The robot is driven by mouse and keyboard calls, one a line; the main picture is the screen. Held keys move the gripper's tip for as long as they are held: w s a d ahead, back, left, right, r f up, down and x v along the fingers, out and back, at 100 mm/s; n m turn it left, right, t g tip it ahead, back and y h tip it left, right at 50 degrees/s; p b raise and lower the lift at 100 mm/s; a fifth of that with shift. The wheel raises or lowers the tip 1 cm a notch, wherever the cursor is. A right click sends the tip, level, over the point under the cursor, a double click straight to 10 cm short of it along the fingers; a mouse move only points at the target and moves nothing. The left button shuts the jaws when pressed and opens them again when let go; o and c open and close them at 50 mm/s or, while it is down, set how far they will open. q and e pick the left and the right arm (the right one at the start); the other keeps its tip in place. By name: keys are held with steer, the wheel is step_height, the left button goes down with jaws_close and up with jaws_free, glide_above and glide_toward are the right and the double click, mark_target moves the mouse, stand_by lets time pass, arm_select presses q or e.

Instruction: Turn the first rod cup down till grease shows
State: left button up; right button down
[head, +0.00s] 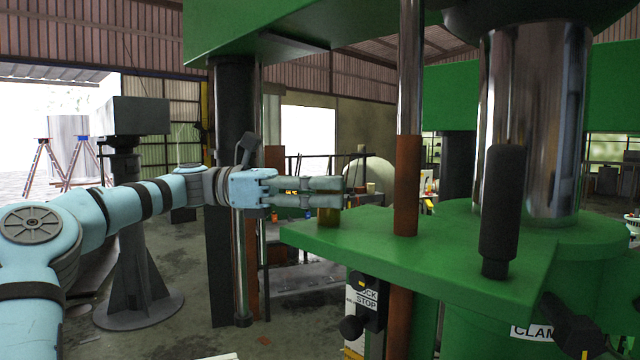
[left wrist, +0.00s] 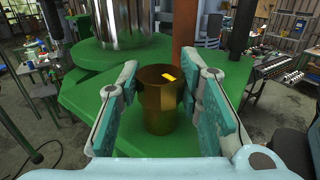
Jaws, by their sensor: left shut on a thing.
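The rod cup (head: 328,215) is a brass-coloured cylinder standing upright on the far left corner of the green machine plate (head: 450,262). It also shows in the left wrist view (left wrist: 160,118), with a bright yellow patch on its top, near the right of its rim. I cannot tell whether that patch is a mark or grease. My left gripper (head: 330,190) reaches in from the left with its fingers level around the cup's upper part, shut on it. In the left wrist view its teal pads flank the cup on both sides. My right gripper is in neither view.
A brown-sleeved rod (head: 407,185) rises through the plate right of the cup. A black-gripped handle (head: 500,205) and a thick chrome column (head: 533,120) stand further right. A dark post (head: 235,110) stands behind my left wrist. A lock-stop switch (head: 362,300) hangs below the plate.

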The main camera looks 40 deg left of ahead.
arm_select(q)
steer(key=shift+w+f+m+g+h, duration=0.15)
steer(key=shift+m+g+h, duration=0.75)
steer(key=shift+g, duration=0.5)
steer(key=o, duration=0.9)
steer(key=shift+o, duration=1.3)
steer(key=shift+d, duration=0.1)
steer(key=shift+w+d, duration=0.1)
steer(key=shift+w, duration=0.1)
steer(key=shift+s+a, duration=0.2)
steer(key=shift+s, duration=0.05)
